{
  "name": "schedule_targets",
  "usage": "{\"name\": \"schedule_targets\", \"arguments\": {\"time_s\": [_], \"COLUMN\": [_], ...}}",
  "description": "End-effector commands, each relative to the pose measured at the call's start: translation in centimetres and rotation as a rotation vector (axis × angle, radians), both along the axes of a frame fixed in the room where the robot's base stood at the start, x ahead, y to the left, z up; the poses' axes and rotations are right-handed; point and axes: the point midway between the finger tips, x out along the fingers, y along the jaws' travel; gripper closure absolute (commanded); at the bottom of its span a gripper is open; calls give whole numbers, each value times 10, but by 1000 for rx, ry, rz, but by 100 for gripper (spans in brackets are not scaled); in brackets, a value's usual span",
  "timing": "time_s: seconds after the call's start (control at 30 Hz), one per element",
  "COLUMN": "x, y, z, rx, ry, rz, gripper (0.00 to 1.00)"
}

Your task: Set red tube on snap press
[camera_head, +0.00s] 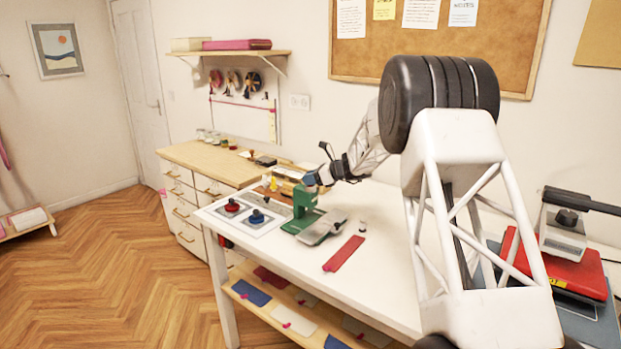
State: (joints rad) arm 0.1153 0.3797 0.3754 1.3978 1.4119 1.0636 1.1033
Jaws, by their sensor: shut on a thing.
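A green snap press (304,207) with a grey plate at its front stands on the white table. My gripper (313,181) is at the top of the press, from the right. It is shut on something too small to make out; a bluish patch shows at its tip. Whether it touches the press I cannot tell. A small red round piece (232,206) sits on a light printed mat (220,213) left of the press. It may be the red tube, but its shape is unclear at this size. A blue round piece (257,217) is beside it on the mat.
A flat red strip (344,253) lies right of the press, near a small white-and-dark item (362,227). A red-and-white machine (563,260) stands far right. The table front is mostly clear.

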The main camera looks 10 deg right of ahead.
Motion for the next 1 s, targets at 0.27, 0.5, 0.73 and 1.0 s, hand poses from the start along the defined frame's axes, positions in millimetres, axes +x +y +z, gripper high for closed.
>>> {"name": "schedule_targets", "arguments": {"time_s": [0.27, 0.5, 0.73, 1.0], "x": [0, 0, 0, -4], "y": [0, 0, 0, -9], "z": [-4, -5, -5, -1], "rx": [0, 0, 0, 0], "ry": [0, 0, 0, 0], "rz": [0, 0, 0, -1], "gripper": [94, 61, 61, 61]}}
